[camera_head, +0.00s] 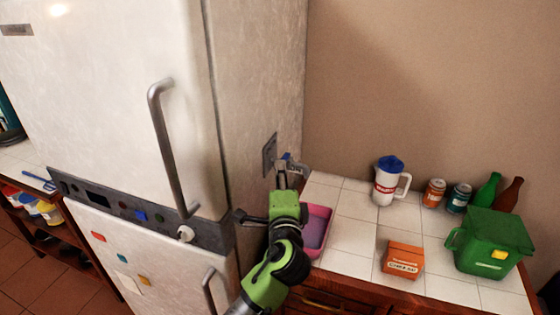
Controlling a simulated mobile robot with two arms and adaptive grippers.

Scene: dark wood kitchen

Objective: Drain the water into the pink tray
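The pink tray (326,212) lies on the tiled counter right beside the white fridge; its inside looks purple, and my arm hides its left part. A metal plate (269,154) with a small grey tap (301,169) sits on the fridge's right side, above and to the left of the tray. A bit of blue shows at the tap. My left gripper (283,180) reaches up to the tap and overlaps it in the picture. Its fingers are small and partly hidden, so I cannot tell their opening or whether they touch. My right gripper is out of view.
The white fridge (110,120) with a long handle (172,148) fills the left. On the counter stand a white pitcher (384,187), an orange box (403,258), cans (433,193), bottles (487,190) and a green bin (484,249). Bare tiles (355,235) lie right of the tray.

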